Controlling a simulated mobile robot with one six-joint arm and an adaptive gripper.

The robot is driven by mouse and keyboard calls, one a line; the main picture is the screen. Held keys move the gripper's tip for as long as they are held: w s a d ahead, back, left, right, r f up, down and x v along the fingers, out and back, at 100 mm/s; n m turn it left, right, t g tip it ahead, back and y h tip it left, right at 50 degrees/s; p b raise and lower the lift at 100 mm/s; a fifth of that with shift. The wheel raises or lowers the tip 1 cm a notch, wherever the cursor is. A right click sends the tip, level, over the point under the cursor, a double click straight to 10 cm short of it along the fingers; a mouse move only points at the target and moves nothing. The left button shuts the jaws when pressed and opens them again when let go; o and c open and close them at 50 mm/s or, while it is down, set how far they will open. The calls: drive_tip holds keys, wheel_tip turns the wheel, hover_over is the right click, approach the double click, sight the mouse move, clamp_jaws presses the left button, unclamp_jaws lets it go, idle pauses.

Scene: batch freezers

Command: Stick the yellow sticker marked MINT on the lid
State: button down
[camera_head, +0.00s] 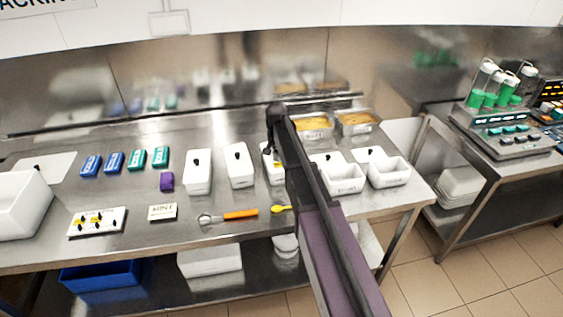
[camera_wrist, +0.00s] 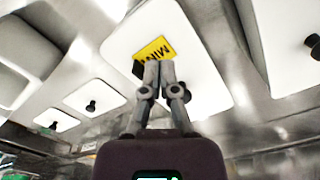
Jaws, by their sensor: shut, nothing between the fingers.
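The yellow sticker (camera_wrist: 153,49) shows in the wrist view with "MIN" readable, the rest of the word covered or cut off. In the head view my gripper (camera_head: 273,150) is over a white lidded tub (camera_head: 275,177), which my arm partly hides.
Other white lidded tubs (camera_head: 197,172) stand to the left, and two open white tubs (camera_head: 345,178) to the right.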

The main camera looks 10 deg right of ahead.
sight(277, 164)
drive_tip(key=shift+r+p, duration=2.2)
drive_tip(key=shift+r, duration=0.15)
drive_tip(key=s+n, duration=0.6)
drive_tip(key=s, duration=2.3)
drive_tip(key=shift+d, duration=0.15)
